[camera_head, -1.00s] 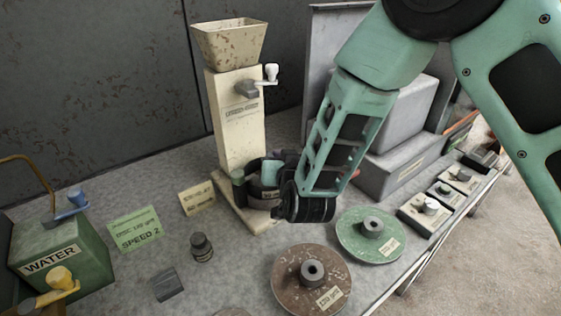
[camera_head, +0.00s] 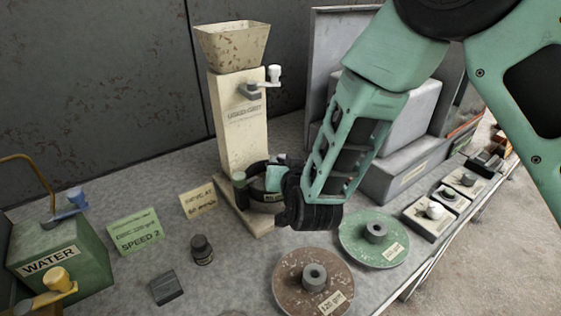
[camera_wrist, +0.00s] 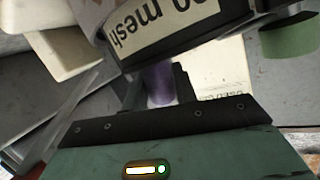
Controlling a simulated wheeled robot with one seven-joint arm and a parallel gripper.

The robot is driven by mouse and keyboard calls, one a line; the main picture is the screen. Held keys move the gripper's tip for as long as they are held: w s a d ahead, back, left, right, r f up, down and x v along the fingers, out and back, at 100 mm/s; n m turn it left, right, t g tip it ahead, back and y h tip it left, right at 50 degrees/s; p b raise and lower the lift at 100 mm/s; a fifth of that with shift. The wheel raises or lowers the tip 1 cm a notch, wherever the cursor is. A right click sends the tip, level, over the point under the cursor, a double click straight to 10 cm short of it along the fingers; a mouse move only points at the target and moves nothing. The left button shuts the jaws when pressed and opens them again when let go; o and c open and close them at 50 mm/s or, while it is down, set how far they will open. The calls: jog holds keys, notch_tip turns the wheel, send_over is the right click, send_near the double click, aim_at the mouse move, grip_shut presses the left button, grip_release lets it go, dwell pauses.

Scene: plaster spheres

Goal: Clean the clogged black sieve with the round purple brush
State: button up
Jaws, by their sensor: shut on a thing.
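The black sieve (camera_head: 266,205) sits on the foot of the cream hopper stand, beside its column. Its label, ending in "mesh" (camera_wrist: 165,25), fills the top of the wrist view, and a green-ended part (camera_wrist: 289,38) sticks out at the right. My gripper (camera_wrist: 159,84) is shut on a purple thing, the round purple brush (camera_wrist: 158,86), directly below the sieve's label in the picture. Only a short purple part shows; its bristles are hidden. I cannot tell whether the brush touches the sieve. In the head view my wrist covers the brush and part of the sieve.
The cream hopper stand (camera_head: 241,125) rises behind the sieve. A brown disc (camera_head: 290,286) and a green disc (camera_head: 352,238) lie in front. A small dark bottle (camera_head: 202,250), a grey block (camera_head: 164,287) and the green water box (camera_head: 75,244) stand left. A grey machine (camera_head: 390,178) is right.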

jog(key=shift+s+d, duration=0.2)
jog(key=shift+s, duration=0.25)
jog(key=shift+w+a+r+p, duration=0.4)
jog(key=shift+w+r, duration=0.4)
jog(key=shift+w, duration=0.05)
jog(key=shift+f, duration=0.15)
jog(key=shift+f+b, duration=0.3)
jog(key=shift+b, duration=0.2)
jog(key=shift+f+b, duration=0.4)
jog(key=shift+f, duration=0.05)
jog(key=shift+r, duration=0.1)
